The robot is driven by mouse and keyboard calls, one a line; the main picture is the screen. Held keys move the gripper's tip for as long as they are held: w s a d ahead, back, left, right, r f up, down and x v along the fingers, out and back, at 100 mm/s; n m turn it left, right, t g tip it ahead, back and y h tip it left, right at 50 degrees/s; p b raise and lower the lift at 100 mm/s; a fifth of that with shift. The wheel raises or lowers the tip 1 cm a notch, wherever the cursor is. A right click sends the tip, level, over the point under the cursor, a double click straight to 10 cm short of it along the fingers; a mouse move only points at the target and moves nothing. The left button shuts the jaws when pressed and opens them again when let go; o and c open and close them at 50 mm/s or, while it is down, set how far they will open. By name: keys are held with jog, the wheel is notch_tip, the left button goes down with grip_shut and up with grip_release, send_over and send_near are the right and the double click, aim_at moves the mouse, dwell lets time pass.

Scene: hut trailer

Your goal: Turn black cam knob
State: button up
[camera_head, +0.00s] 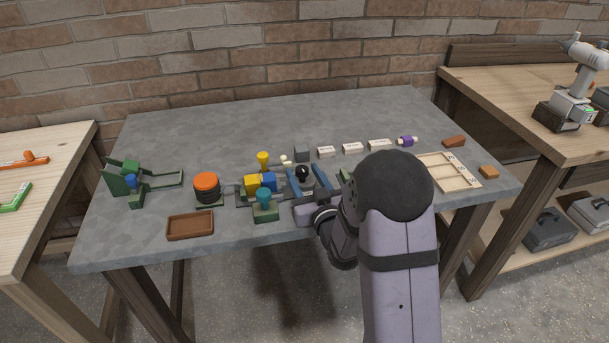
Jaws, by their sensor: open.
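A black round knob (302,172), taken to be the cam knob, stands among small fixtures near the middle of the grey table (210,130). My gripper (304,179) reaches in from the front right, low over the table.
Left of the knob are blue and yellow blocks (252,183), a teal knob (264,196), a yellow knob (263,158) and an orange-topped cylinder (207,184). A grey block (301,153) and white labelled blocks (352,148) stand behind. A brown tray (190,225) lies at the front left.

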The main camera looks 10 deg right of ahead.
jog(key=c, duration=1.1)
jog(key=shift+o, duration=0.2)
jog(key=shift+d+n+y, duration=0.2)
jog(key=shift+n+y, duration=0.3)
jog(key=shift+y, duration=0.3)
jog(key=shift+w+d+r+n+g+y+b, duration=0.1)
jog(key=shift+n+g+y+b, duration=0.15)
jog(key=shift+n+y, duration=0.4)
jog(key=shift+r+n+g+y+b, duration=0.15)
jog(key=shift+n+g+y, duration=0.2)
jog(key=shift+y, duration=0.5)
jog(key=shift+f, duration=0.15)
jog(key=o, duration=1.1)
jog(key=shift+c, duration=0.2)
